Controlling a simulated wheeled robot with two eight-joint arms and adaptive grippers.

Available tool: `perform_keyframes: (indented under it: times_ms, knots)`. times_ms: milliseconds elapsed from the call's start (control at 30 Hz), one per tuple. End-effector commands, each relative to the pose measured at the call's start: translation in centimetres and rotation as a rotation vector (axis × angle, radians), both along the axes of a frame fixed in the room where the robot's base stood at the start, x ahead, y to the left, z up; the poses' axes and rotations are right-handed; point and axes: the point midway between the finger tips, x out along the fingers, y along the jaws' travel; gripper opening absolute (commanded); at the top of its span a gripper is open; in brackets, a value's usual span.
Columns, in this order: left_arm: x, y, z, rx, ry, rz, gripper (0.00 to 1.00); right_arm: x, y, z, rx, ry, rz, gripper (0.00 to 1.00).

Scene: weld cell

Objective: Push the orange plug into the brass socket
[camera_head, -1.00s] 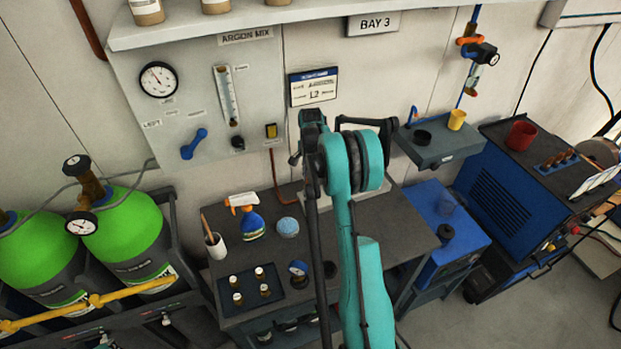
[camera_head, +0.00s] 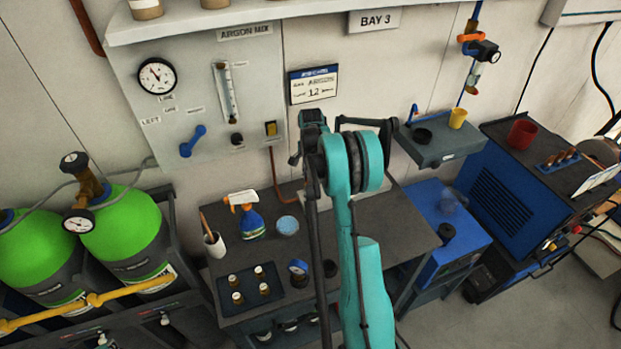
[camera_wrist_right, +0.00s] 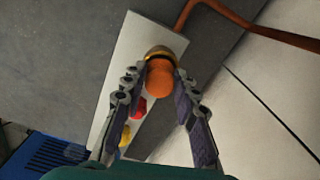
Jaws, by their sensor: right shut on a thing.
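In the right wrist view the orange plug (camera_wrist_right: 160,80) is between the fingertips of my right gripper (camera_wrist_right: 161,72), which is shut on it. The brass socket (camera_wrist_right: 159,52) shows as a gold rim just beyond the plug, on a pale plate (camera_wrist_right: 133,58). The plug's far end meets or overlaps the rim; how deep it sits I cannot tell. In the head view my teal right arm hides the gripper, plug and socket. My left gripper is not in view.
Red (camera_wrist_right: 138,107) and yellow (camera_wrist_right: 125,136) round parts sit on the plate beside the plug. A copper pipe (camera_wrist_right: 245,28) runs close by. On the bench (camera_head: 400,225), a spray bottle (camera_head: 247,215) and a tray of small bottles (camera_head: 225,298) stand left of my arm.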

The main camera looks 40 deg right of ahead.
Motion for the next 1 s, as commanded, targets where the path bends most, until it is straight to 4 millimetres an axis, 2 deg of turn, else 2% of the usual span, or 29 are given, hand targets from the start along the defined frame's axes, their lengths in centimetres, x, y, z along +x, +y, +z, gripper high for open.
perform_keyframes:
  times_ms: [67, 100, 467, 1000]
  knots:
    - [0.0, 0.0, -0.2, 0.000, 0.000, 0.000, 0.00, 0.0, 0.0, -0.2, 0.000, 0.000, 0.000, 0.03]
    - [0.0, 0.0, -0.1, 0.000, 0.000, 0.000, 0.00, 0.0, 0.0, -0.1, 0.000, 0.000, 0.000, 0.38]
    - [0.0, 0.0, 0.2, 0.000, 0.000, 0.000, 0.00, 0.0, 0.0, 0.3, 0.000, 0.000, 0.000, 0.38]
    - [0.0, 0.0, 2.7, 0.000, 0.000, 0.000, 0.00, 0.0, 0.0, 4.9, 0.000, 0.000, 0.000, 0.38]
